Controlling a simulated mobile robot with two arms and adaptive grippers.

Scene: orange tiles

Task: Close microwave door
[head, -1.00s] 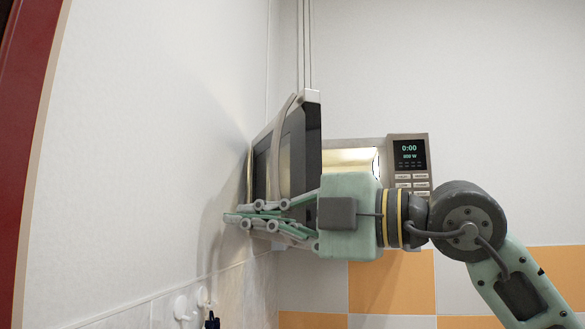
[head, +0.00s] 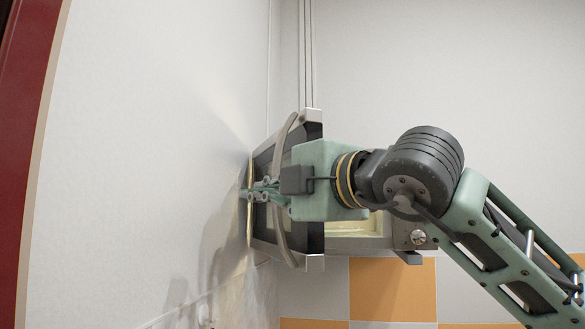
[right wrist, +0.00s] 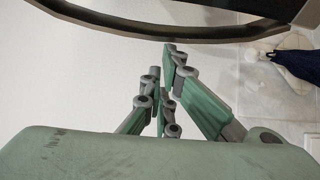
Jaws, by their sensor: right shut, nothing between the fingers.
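The microwave (head: 346,246) stands against the back wall, its lit inside partly showing behind my right arm. Its door (head: 313,236) is wide open, swung out toward the left wall, with a curved handle (head: 283,243) on its face. My right gripper (head: 246,194) is shut and empty, its fingers pointing left across the door's outer face near the left wall. In the right wrist view the shut fingers (right wrist: 168,75) lie just below a dark curved bar, which looks like the door handle (right wrist: 160,34). I cannot tell whether they touch. My left gripper is not in view.
The white left wall (head: 150,150) is close to the fingertips and the door's outer edge. Orange and white tiles (head: 390,290) cover the wall below the microwave. In the right wrist view a dark blue item (right wrist: 298,64) hangs at a white wall hook.

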